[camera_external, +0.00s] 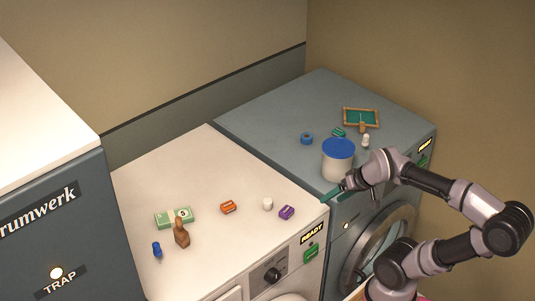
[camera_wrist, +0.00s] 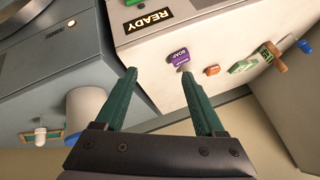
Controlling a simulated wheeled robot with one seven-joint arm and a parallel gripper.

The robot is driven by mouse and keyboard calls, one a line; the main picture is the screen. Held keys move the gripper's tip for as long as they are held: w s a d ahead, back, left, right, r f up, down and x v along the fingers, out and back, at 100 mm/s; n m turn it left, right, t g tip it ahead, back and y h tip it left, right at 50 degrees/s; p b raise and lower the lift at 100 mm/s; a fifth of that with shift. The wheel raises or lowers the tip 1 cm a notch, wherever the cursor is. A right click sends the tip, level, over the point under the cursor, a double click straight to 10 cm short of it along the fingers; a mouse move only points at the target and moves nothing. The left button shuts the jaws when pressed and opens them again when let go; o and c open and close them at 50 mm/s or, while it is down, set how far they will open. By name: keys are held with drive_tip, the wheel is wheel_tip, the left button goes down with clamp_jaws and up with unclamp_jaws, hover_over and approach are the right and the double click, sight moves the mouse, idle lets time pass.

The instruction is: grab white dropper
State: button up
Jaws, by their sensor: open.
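A small white bottle with a narrow top (camera_external: 366,141), which looks like the white dropper, stands on the grey machine, right of the blue-lidded canister. It also shows at the lower left of the wrist view (camera_wrist: 40,135), outside my fingers. A short white cylinder (camera_external: 267,204) stands on the white machine beside a purple soap box (camera_external: 286,212); I cannot tell what it is. My gripper (camera_external: 332,195) is open and empty, with green fingers, near the front edge where the two machines meet. In the wrist view its fingertips (camera_wrist: 159,75) are wide apart.
The white canister with a blue lid (camera_external: 338,160) stands close to my gripper. A blue ring (camera_external: 307,138) and a wooden-framed green tray (camera_external: 361,118) lie behind. The white machine holds an orange box (camera_external: 228,207), green notes (camera_external: 174,218), a brown wooden item (camera_external: 181,234) and a blue item (camera_external: 157,250).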

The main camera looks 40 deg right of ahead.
idle(0.4)
drive_tip(key=shift+c, duration=0.7)
